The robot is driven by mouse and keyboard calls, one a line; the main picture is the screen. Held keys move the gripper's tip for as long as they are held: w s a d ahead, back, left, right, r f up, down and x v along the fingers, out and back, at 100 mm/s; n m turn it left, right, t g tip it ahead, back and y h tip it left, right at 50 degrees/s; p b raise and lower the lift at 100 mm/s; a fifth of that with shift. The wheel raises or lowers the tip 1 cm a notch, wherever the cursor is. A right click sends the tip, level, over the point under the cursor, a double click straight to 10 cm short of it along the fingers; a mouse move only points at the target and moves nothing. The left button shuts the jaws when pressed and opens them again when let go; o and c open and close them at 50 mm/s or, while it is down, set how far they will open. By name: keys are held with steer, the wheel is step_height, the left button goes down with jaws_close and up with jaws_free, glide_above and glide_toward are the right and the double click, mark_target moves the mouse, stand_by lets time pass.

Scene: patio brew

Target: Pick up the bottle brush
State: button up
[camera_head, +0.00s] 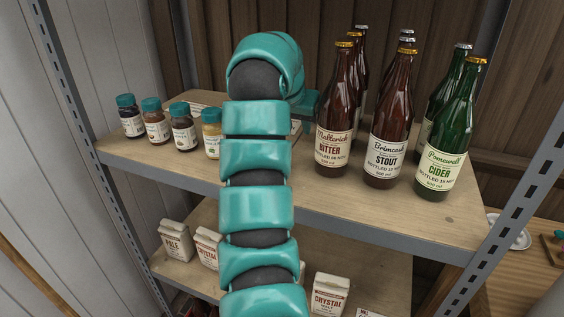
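I cannot make out a bottle brush in this view. My teal arm rises through the middle of the picture and bends over at the top, in front of the shelf. A further teal part of it shows behind the bend, just left of the brown bottles. My gripper's fingers are hidden behind the arm, so I cannot see whether they hold anything. The arm also covers part of the upper shelf (390,216), and what lies there is hidden.
Brown bottles labelled bitter (333,148) and stout (386,155) and green cider bottles (438,172) stand close together on the right. Small teal-lidded jars (183,134) stand on the left. A metal upright (520,180) edges the right side.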

steer(key=shift+x, duration=1.8)
jaws_close()
